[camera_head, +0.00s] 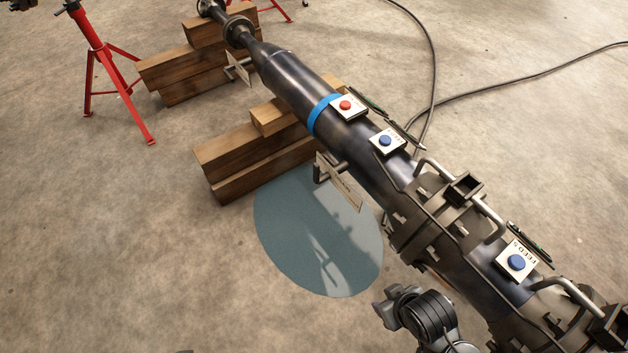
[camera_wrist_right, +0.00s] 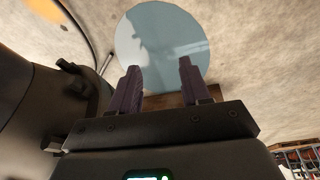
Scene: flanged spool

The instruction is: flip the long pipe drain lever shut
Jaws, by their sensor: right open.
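The long dark pipe (camera_head: 290,80) runs diagonally from the upper left to the lower right in the head view. A short bent metal handle (camera_head: 322,172) with a hanging tag plate (camera_head: 345,186) sticks out from its near side; I cannot read the tag or tell whether this is the drain lever. My right gripper (camera_wrist_right: 158,82) is open and empty in the right wrist view, its fingers pointing toward the floor disc. Part of my right arm shows low in the head view, beside the pipe. My left gripper is not in view.
A pale blue disc (camera_head: 300,245) lies on the concrete floor beside the pipe. Wooden blocks (camera_head: 245,165) support the pipe, with a red stand (camera_head: 100,60) at upper left. Button boxes (camera_head: 516,263) and flange brackets (camera_head: 463,188) line the pipe. Floor at lower left is clear.

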